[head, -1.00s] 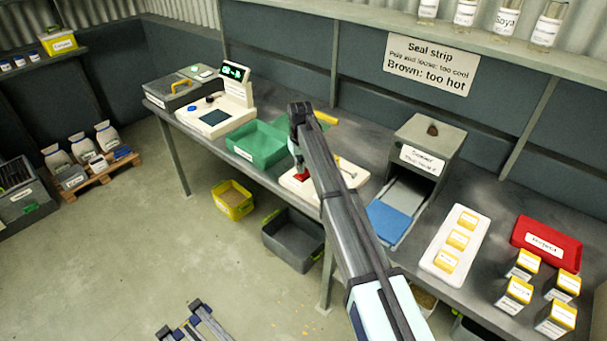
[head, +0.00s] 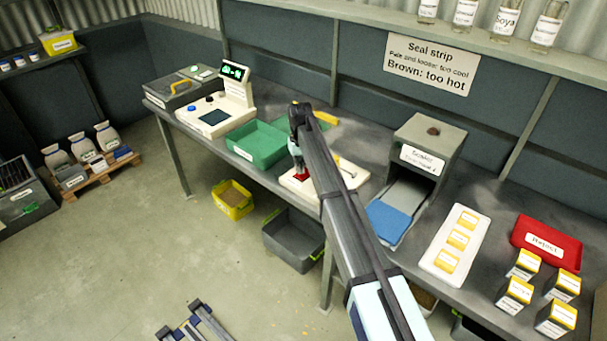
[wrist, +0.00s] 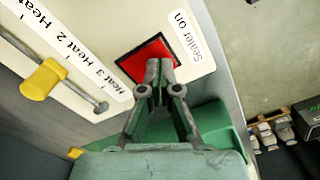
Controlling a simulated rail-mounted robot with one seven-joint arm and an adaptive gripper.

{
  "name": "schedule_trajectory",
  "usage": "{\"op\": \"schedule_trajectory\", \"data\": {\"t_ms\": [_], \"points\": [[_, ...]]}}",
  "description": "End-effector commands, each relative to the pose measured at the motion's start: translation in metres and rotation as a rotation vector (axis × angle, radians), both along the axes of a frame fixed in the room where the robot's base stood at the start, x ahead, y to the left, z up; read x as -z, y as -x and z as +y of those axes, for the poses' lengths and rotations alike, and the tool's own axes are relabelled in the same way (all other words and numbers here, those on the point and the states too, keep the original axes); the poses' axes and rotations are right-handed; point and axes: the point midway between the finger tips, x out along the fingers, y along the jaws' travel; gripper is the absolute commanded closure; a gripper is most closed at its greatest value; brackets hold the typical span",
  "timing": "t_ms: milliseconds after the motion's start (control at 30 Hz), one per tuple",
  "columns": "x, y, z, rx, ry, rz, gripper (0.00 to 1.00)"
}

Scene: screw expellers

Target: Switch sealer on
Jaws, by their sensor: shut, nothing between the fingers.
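The red square switch (wrist: 140,62), labelled "Sealer on", sits on a cream control panel (wrist: 85,25) in the wrist view. My gripper (wrist: 158,66) is shut and empty, its fingertips over the switch's lower right part. I cannot tell whether they touch it or whether it is pressed. In the head view the red switch (head: 301,176) shows just below my gripper (head: 297,165). The sealer (head: 425,150) is a grey box to the right on the bench, with a blue-topped tray in front.
A lever with a yellow knob (wrist: 43,80) lies beside the "Heat" labels on the panel. A green tray (head: 256,146) stands left of the panel. A white board with yellow-topped packs (head: 462,220) and a red tray (head: 545,242) are to the right.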

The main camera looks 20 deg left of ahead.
Motion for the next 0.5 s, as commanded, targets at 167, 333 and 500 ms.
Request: {"op": "schedule_trajectory", "data": {"t_ms": [167, 333, 500], "points": [[0.0029, 0.0000, 0.0000, 0.000, 0.000, 0.000, 1.00], [0.0052, 0.0000, 0.0000, 0.000, 0.000, 0.000, 1.00], [0.0076, 0.0000, 0.0000, 0.000, 0.000, 0.000, 1.00]]}}
